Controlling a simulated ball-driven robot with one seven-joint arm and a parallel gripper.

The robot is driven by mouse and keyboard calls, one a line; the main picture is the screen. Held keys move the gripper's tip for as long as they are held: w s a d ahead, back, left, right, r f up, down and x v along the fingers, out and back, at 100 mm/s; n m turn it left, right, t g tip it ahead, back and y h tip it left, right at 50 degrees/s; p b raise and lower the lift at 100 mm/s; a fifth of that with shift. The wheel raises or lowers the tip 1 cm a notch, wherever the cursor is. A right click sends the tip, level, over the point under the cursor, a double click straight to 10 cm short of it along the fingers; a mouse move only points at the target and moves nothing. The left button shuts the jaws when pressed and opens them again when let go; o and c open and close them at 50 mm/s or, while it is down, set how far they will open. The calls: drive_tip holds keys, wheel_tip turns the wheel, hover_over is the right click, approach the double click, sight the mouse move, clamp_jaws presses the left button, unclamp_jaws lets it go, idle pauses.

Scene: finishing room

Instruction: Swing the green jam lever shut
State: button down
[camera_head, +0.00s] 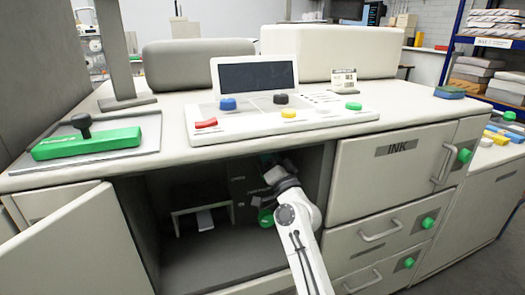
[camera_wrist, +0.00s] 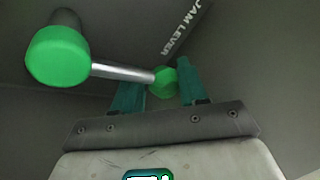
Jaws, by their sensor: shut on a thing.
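The green jam lever shows in the wrist view as a large green hub (camera_wrist: 58,56) at upper left. A silver rod (camera_wrist: 122,72) runs right from it to a small green knob (camera_wrist: 166,82). My gripper (camera_wrist: 157,84) has its teal fingers on both sides of this knob and is shut on it. The dark wall beyond carries the label "JAM LEVER" (camera_wrist: 185,27). In the head view my arm reaches into the open cabinet bay, where a green part of the lever (camera_head: 266,217) shows beside my wrist. The fingers are hard to make out there.
The bay's open door (camera_head: 80,245) swings out at lower left. The INK drawer (camera_head: 392,165) and other drawers stand right of the bay. The counter above holds a button panel (camera_head: 325,124) and a green-handled tool (camera_head: 86,143). Inside the bay is a pale bracket (camera_head: 203,211).

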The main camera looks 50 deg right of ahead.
drive_tip(key=shift+f+m, duration=0.35)
drive_tip(key=shift+m, duration=0.25)
drive_tip(key=shift+h, duration=0.3)
drive_tip(key=c, duration=0.9)
unclamp_jaws()
drive_tip(key=shift+o, duration=1.4)
drive_tip(key=shift+d+r, duration=0.1)
drive_tip(key=shift+r, duration=0.15)
drive_tip(key=shift+s, duration=0.15)
drive_tip(key=b+v, duration=0.2)
drive_tip(key=v, duration=0.8)
drive_tip(key=shift+s+a+f, duration=0.15)
drive_tip(key=shift+s+a, duration=0.05)
drive_tip(key=shift+a, duration=0.1)
